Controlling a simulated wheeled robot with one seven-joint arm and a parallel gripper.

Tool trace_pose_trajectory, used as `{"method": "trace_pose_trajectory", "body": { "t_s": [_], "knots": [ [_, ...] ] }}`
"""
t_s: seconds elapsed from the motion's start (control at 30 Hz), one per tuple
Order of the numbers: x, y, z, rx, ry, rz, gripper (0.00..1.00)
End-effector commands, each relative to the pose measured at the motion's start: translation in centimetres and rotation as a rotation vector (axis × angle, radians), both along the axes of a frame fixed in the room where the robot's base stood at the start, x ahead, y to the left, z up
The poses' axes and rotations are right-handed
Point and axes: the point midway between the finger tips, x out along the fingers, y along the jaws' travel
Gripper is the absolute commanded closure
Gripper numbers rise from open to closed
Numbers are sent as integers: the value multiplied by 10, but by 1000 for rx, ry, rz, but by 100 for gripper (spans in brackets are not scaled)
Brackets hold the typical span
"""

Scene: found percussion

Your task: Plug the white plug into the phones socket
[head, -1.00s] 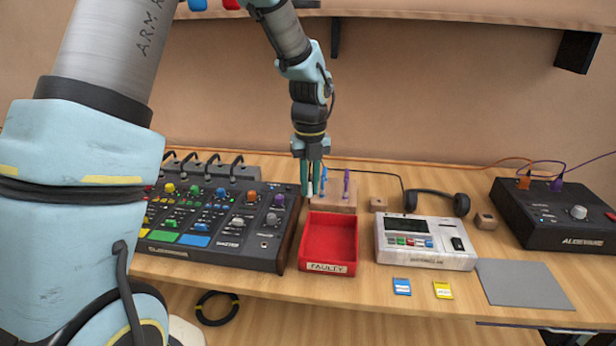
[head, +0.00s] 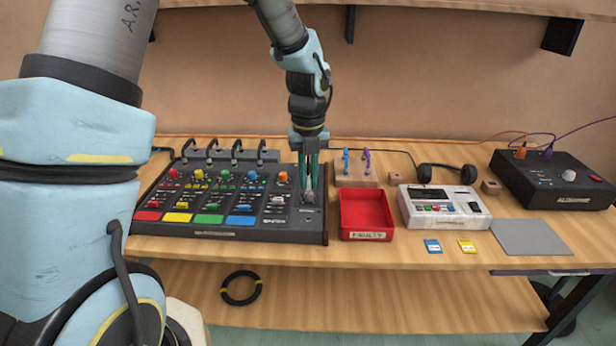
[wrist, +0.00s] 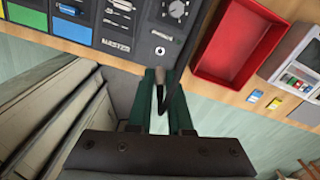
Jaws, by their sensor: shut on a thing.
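My gripper (head: 309,194) is shut on the white plug and holds it over the right end of the black mixer (head: 215,222). In the wrist view the plug (wrist: 160,93) shows as a small pale piece between the green fingers, partly hidden by them. The phones socket looks to be the small round hole (wrist: 160,51) on the panel in the wrist view, just beyond the fingertips. The plug appears apart from the socket. I cannot read the socket's label.
The wooden block (head: 357,181) holds a blue plug and a purple plug. A red tray (head: 366,237) stands right of the mixer, with a white device (head: 444,206) beyond it. Black headphones (head: 447,174) lie behind. Knobs and faders crowd the mixer top.

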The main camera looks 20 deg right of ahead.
Motion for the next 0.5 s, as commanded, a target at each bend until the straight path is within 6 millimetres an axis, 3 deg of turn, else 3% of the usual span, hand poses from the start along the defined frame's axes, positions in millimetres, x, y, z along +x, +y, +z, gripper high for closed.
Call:
{"method": "trace_pose_trajectory", "body": {
  "t_s": [0.17,0.5],
  "knots": [
    [0,0,2,-1,2,1,100],
    [0,0,-29,1,2,0,100]
  ]
}}
